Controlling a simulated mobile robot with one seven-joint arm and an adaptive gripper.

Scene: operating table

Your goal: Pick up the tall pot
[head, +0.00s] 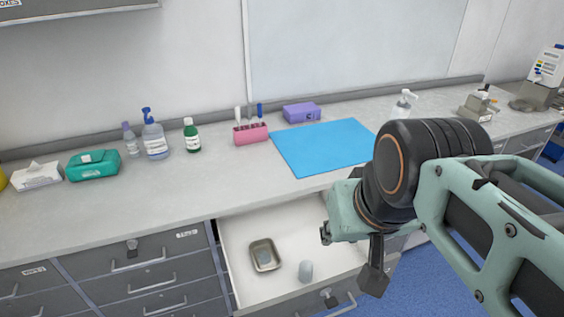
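A small grey, upright cylindrical pot (305,271) stands in the open drawer, near its front; it looks like the tall pot. My gripper (373,279) shows as a dark part hanging below my wrist, to the right of the pot and apart from it. My wrist hides much of it, so I cannot tell whether its fingers are open or shut. Nothing is visibly held.
A metal tray (265,255) with a small item in it lies left of the pot in the open white drawer (240,225). On the counter (225,185) stand bottles, a pink rack (251,134), a purple box (302,113) and a blue mat (322,146).

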